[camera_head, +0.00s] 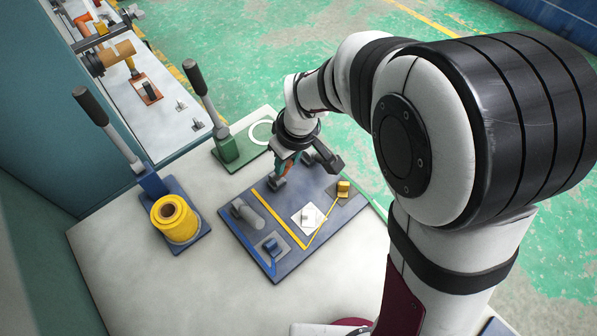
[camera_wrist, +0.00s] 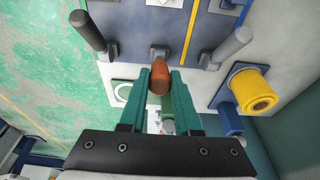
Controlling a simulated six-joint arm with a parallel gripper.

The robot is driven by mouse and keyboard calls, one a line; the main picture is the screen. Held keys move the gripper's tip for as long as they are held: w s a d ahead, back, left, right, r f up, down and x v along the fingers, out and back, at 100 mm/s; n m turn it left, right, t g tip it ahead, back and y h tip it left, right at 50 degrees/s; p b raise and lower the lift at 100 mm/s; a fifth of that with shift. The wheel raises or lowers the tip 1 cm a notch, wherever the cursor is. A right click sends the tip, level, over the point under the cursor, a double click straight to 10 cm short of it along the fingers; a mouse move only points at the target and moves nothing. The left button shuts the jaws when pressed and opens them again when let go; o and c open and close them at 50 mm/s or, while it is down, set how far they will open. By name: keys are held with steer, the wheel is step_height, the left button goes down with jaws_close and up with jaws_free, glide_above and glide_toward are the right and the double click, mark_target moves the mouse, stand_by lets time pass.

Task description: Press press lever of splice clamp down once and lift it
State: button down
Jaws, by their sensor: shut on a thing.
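The press lever (camera_wrist: 160,80) of the splice clamp is a short orange-red handle. In the wrist view it stands between my teal fingertips, seen nearly end-on, with a small grey bracket at its foot. My gripper (camera_wrist: 160,84) is shut on it. In the head view my gripper (camera_head: 285,166) is at the back edge of the blue board (camera_head: 262,262), and a bit of the orange lever (camera_head: 292,164) shows beside the fingers. The fingers hide most of the lever there, so its exact tilt cannot be told.
A dark handle (camera_head: 325,156) and a grey cylinder (camera_head: 247,214) flank my gripper on the board. Yellow tape (camera_head: 280,226) crosses it. A yellow spool (camera_head: 176,220) and two tall black-handled levers (camera_head: 92,106) (camera_head: 196,80) stand to the left. The pale table's front is clear.

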steer(key=shift+s+d+f, duration=0.35)
steer(key=shift+s+d, duration=0.25)
steer(key=shift+s, duration=0.05)
steer(key=shift+s+d+f, duration=1.1)
steer(key=shift+s+d+f, duration=0.35)
steer(key=shift+f, duration=0.3)
steer(key=c, duration=1.1)
jaws_free()
steer(key=shift+s+d+f, duration=0.1)
steer(key=shift+s+f, duration=0.05)
steer(key=shift+f, duration=0.05)
steer(key=o, duration=0.6)
steer(key=shift+r, duration=0.1)
steer(key=shift+c, duration=0.2)
